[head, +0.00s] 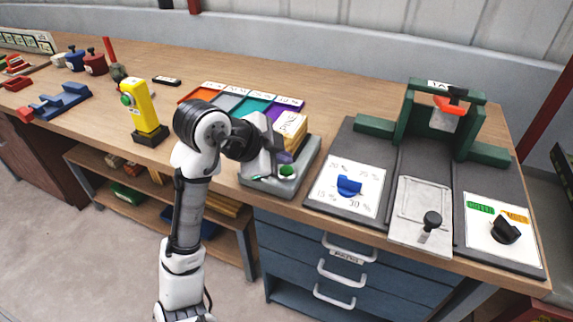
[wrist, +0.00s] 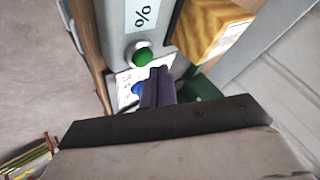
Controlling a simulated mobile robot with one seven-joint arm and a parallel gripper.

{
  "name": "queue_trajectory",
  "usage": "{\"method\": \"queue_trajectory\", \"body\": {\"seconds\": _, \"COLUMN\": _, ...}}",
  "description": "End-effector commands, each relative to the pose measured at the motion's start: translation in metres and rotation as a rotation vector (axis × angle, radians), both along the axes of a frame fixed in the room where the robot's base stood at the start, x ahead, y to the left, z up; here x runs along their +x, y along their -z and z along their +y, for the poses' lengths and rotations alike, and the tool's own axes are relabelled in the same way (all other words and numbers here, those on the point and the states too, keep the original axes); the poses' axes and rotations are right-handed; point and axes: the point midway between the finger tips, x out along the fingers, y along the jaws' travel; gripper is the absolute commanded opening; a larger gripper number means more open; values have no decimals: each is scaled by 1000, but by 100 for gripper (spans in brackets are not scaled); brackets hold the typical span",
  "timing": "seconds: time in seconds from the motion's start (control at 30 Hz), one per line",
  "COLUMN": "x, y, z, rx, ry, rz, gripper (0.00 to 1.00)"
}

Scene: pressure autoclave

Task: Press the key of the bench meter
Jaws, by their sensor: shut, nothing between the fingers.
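The bench meter (head: 306,165) is a grey unit at the front edge of the bench, partly hidden by my arm in the head view. Its round green key (head: 287,172) is near its front. In the wrist view the green key (wrist: 143,54) sits on the grey housing below a label with a "%" sign. My gripper (head: 284,158) is shut and empty, close to the key. In the wrist view the dark purple fingertips (wrist: 158,74) are just beside the key; I cannot tell whether they touch it.
A wooden block (head: 291,130) rests on the meter. To the right are a blue knob (head: 349,186) on a white panel, a green press frame (head: 402,125) and a black knob (head: 506,230). A yellow unit (head: 140,105) stands left of my arm.

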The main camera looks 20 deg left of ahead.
Motion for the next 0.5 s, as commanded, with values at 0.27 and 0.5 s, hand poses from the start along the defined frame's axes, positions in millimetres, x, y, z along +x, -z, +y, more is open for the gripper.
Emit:
{"method": "queue_trajectory", "body": {"seconds": 0.27, "x": 0, "y": -1, "z": 0, "rx": 0, "ry": -1, "rz": -1, "gripper": 0}}
{"method": "queue_trajectory", "body": {"seconds": 0.5, "x": 0, "y": -14, "z": 0, "rx": -1, "ry": 0, "rz": -1, "gripper": 0}}
